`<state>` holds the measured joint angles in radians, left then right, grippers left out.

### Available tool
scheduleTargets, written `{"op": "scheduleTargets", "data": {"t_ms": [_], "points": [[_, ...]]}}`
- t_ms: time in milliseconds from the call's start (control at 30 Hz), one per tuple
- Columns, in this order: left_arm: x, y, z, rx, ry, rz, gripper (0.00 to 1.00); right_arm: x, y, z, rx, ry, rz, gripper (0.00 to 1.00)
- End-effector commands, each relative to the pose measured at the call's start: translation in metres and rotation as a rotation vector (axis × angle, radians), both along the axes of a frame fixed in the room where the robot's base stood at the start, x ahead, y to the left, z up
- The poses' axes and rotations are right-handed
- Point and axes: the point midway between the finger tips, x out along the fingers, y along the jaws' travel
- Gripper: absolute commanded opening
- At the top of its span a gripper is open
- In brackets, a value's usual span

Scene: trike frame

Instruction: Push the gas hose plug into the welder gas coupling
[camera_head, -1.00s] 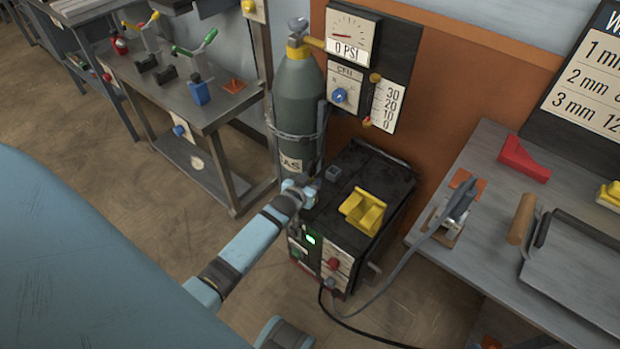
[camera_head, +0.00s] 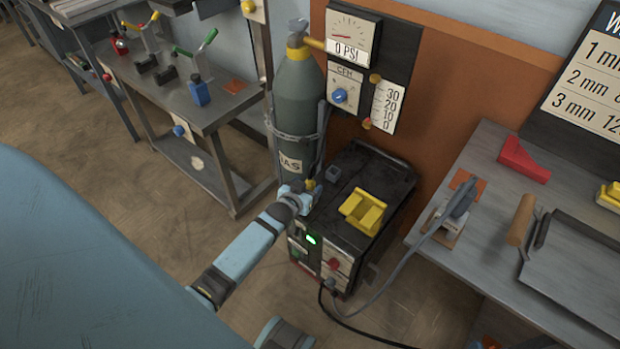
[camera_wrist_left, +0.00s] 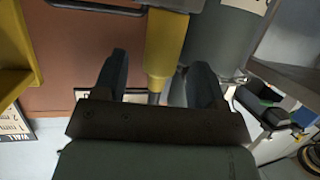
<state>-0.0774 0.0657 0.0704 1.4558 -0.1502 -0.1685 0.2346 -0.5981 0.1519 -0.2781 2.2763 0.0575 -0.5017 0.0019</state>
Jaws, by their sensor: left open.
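The welder (camera_head: 385,165) is a dark box on the floor, with a yellow cradle (camera_head: 362,212) on top and a lit green display on its front. My left gripper (camera_head: 306,192) is at the welder's top left edge, beside the gas cylinder (camera_head: 300,110). A small yellow part (camera_head: 310,184) shows at its fingertips. In the left wrist view, my open left gripper (camera_wrist_left: 160,80) has a yellow cylindrical piece (camera_wrist_left: 165,45) between its fingers, with a dark ribbed end. I cannot tell whether this is the hose plug or the coupling, nor whether it is seated.
A gauge board (camera_head: 365,60) reading 0 PSI hangs behind the cylinder. A metal bench (camera_head: 490,185) with a torch (camera_head: 462,197) stands on the right. A tool table (camera_head: 235,100) stands at the left. Cables run from the welder's front. Floor is clear left of the welder.

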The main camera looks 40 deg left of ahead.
Motion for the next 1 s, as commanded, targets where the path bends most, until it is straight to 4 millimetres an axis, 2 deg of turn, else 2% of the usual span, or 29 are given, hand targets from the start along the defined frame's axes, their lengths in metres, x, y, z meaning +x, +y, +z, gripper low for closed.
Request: {"op": "scheduleTargets", "data": {"t_ms": [33, 200, 433, 633, 1000], "points": [[-0.013, -0.002, 0.009, -0.001, 0.001, 0.000, 0.65, -0.007, -0.004, -0.008, -0.018, 0.046, -0.006, 0.43], [-0.052, -0.006, 0.023, -0.001, 0.001, 0.000, 0.65, -0.007, -0.005, -0.006, -0.028, 0.055, -0.010, 0.43], [-0.092, -0.011, 0.037, -0.001, 0.000, 0.001, 0.65, -0.008, -0.007, -0.007, -0.041, 0.068, -0.015, 0.43], [-0.106, -0.012, 0.042, 0.000, -0.002, 0.001, 0.65, -0.008, -0.007, -0.007, -0.044, 0.072, -0.017, 0.43], [-0.107, -0.013, 0.042, 0.000, -0.002, 0.000, 0.65, -0.009, -0.007, -0.010, -0.045, 0.076, -0.016, 0.43]]}}
